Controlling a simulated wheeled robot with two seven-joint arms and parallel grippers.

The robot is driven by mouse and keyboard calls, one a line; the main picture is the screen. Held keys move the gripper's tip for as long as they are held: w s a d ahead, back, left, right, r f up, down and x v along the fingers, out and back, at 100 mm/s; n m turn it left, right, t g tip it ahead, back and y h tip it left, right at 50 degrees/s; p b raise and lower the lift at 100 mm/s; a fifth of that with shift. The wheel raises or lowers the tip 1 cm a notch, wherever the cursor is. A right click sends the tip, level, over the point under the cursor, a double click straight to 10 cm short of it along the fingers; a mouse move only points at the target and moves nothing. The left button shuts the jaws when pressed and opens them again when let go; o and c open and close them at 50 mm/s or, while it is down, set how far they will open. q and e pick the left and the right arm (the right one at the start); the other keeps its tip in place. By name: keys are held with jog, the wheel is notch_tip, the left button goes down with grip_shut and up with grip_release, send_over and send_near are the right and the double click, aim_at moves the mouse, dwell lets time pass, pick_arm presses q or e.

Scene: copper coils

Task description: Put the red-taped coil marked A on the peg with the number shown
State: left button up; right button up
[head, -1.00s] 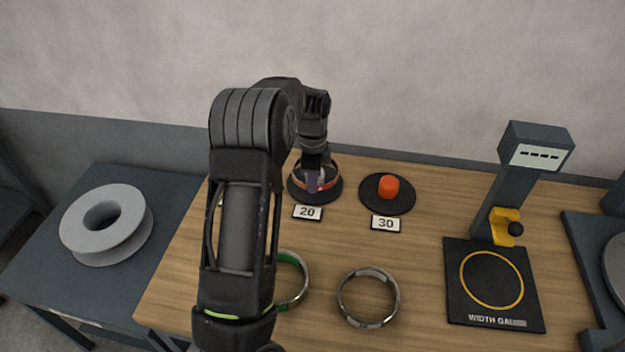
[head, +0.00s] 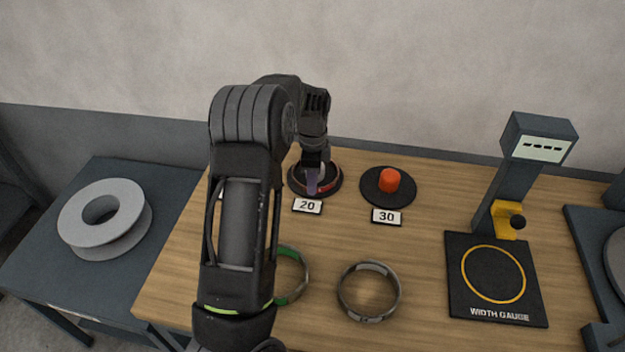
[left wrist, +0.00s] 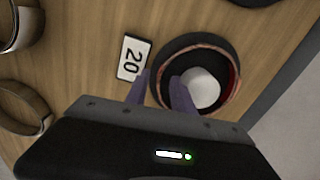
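The red-taped coil (head: 329,187) lies low around the peg on the round dark base behind the "20" label (head: 307,205). In the left wrist view the copper coil (left wrist: 236,75) circles the white peg (left wrist: 203,88). Its letter cannot be read. My left gripper (head: 312,188) is over the near side of this coil. In the left wrist view its purple fingers (left wrist: 160,82) stand apart, one outside the coil wall and one inside beside the peg; the gripper looks open. My right gripper is not in view.
An orange-red peg (head: 389,180) stands empty behind the "30" label (head: 386,216). A green-marked coil (head: 300,275), partly behind my arm, and a plain coil (head: 369,291) lie in front. The width gauge (head: 497,282) at right displays dashes. A grey spool (head: 103,218) sits on the left table.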

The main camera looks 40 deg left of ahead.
pick_arm(q)
notch_tip(320, 180, up, 8)
jog(key=p, duration=0.4)
jog(key=shift+f+p, duration=0.15)
jog(key=shift+p, duration=0.25)
dwell(0.3)
